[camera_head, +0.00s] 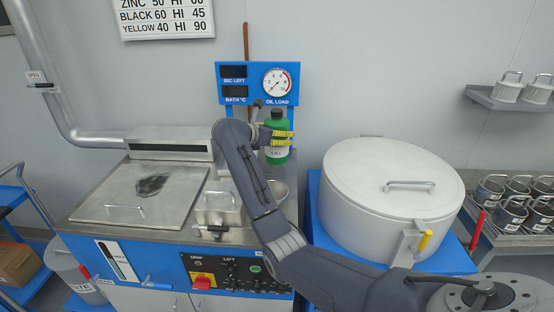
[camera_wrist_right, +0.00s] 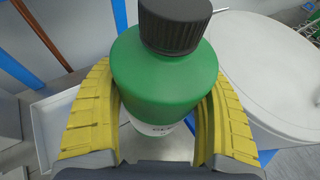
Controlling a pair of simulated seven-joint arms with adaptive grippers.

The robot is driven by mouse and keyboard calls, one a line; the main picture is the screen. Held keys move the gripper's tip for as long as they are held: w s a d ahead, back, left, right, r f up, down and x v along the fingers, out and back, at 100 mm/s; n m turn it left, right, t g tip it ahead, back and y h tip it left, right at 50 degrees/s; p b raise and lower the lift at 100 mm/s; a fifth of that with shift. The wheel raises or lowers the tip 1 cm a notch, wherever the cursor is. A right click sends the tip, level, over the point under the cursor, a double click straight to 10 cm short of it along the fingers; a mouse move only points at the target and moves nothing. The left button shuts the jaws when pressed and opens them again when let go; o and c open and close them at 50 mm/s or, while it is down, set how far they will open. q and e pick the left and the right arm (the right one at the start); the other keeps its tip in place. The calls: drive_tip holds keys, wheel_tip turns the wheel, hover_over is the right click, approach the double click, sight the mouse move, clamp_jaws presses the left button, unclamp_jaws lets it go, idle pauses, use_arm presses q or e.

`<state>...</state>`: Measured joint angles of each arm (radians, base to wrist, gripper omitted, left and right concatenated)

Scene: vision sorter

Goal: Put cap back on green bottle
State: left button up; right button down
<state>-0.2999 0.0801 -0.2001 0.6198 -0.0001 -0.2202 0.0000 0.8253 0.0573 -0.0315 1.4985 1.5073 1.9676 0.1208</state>
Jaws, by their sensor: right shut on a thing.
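The green bottle (camera_head: 277,142) stands upright in front of the blue gauge panel in the head view. Its dark cap (camera_head: 277,113) sits on top of the neck. In the right wrist view the green bottle (camera_wrist_right: 165,75) fills the middle, and its ribbed black cap (camera_wrist_right: 175,25) is on the neck. I cannot tell whether the cap is fully tightened. My right gripper (camera_head: 282,138) is shut on the bottle's body, with yellow fingers (camera_wrist_right: 162,115) on both sides of it. A white label shows low on the bottle. My left gripper is not in view.
A large lidded white drum (camera_head: 390,185) stands to the right of the bottle. A steel-lidded bath (camera_head: 140,192) is to the left, and the blue gauge panel (camera_head: 257,84) is behind. Steel pots (camera_head: 508,200) stand on a rack at far right.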

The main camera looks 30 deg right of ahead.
sight(277, 147)
drive_tip(key=shift+f, duration=2.6)
drive_tip(key=shift+f, duration=2.15)
drive_tip(key=shift+f, duration=0.15)
unclamp_jaws()
drive_tip(key=shift+r, duration=0.2)
drive_tip(key=v, duration=1.2)
drive_tip(key=shift+f, duration=0.1)
